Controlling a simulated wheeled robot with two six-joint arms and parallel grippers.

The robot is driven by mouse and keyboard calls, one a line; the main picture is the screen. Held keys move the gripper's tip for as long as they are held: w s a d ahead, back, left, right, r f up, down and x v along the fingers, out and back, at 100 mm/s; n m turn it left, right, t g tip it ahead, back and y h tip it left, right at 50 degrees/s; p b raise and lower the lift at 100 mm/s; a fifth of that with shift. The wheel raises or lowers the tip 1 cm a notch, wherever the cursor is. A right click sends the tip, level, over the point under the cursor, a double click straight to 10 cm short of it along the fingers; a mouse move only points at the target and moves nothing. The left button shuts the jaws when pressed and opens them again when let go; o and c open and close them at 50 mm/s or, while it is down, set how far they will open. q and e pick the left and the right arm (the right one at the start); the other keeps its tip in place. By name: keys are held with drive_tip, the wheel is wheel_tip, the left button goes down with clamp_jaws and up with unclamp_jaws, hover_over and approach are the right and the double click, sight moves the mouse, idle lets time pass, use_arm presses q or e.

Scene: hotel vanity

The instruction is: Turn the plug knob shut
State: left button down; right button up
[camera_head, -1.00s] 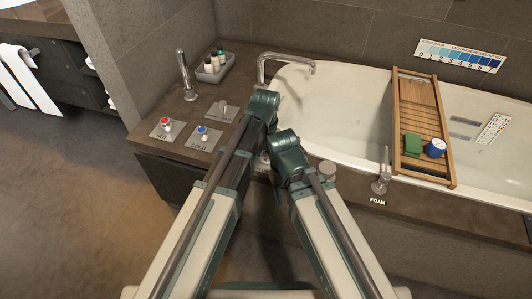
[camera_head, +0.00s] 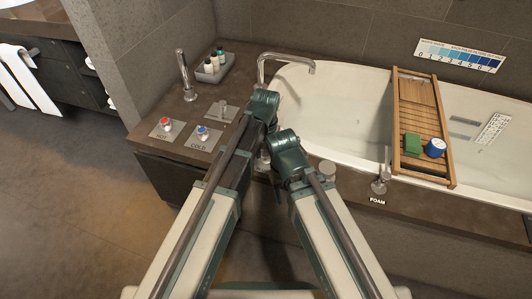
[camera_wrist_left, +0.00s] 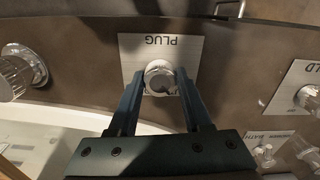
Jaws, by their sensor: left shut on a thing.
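The plug knob (camera_wrist_left: 160,77) is a round metal knob on a square pale plate (camera_wrist_left: 133,46) marked PLUG, upside down in the left wrist view. My left gripper (camera_wrist_left: 160,88) is shut on the knob, with one dark finger on each side of it. A small dark mark shows on the knob's face. In the head view my arms hide most of the plug plate and the left fingertips. My right gripper is not clearly visible there; its arm (camera_head: 288,155) ends beside the left one.
HOT knob (camera_head: 166,124) and COLD knob (camera_head: 202,131) sit to the left on the brown deck. The tub spout (camera_head: 285,57), a bottle tray (camera_head: 226,69) and a hand shower (camera_head: 186,75) stand behind. A wooden caddy (camera_head: 417,100) spans the white tub (camera_head: 345,120). The FOAM tap (camera_head: 380,184) is right.

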sight(266, 154)
use_arm(q)
drive_tip(key=shift+c, duration=1.7)
unclamp_jaws()
drive_tip(key=shift+r, duration=0.1)
wheel_tip(266, 154, up, 14)
drive_tip(key=p, duration=1.3)
drive_tip(key=shift+f+p, duration=0.2)
drive_tip(key=shift+p, duration=0.2)
